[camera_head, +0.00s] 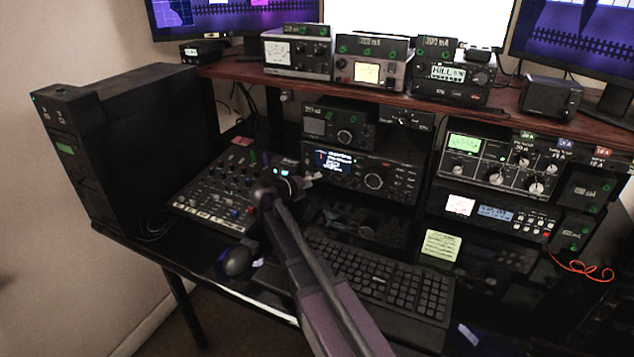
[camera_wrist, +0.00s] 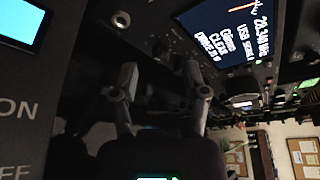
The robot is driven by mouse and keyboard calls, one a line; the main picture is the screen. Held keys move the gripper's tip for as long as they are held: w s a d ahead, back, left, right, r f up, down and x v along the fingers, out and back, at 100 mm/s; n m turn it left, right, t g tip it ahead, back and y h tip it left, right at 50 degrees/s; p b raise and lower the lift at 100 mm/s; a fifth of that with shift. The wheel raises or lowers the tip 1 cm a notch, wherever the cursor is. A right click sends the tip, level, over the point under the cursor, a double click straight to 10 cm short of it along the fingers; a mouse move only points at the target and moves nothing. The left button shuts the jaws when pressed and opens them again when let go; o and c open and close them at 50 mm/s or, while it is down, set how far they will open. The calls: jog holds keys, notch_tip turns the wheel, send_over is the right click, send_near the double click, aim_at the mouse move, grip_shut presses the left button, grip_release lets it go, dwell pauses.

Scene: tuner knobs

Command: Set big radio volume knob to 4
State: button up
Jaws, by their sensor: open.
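The big radio (camera_head: 345,155), a dark set with a lit blue display and a large round dial (camera_head: 374,181), sits on the lower shelf in the head view. Small controls (camera_head: 407,180) are at its right side; I cannot tell which one is the volume knob or read its setting. My gripper (camera_head: 298,177) is at the lower left of this radio, apart from the large dial. In the wrist view my gripper (camera_wrist: 165,85) has its two fingers spread with nothing between them. The tilted display (camera_wrist: 225,28) reading 28.340 MHz shows up and right of the fingers.
A mixer panel (camera_head: 225,185) lies left of my gripper and a keyboard (camera_head: 380,275) below it. Several other radios stand on the wooden shelf (camera_head: 235,70) above. A panel with a cyan screen (camera_wrist: 20,20) is close in the wrist view.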

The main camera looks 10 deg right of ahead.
jog(key=shift+x, duration=1.25)
grip_shut()
jog(key=shift+a, duration=0.15)
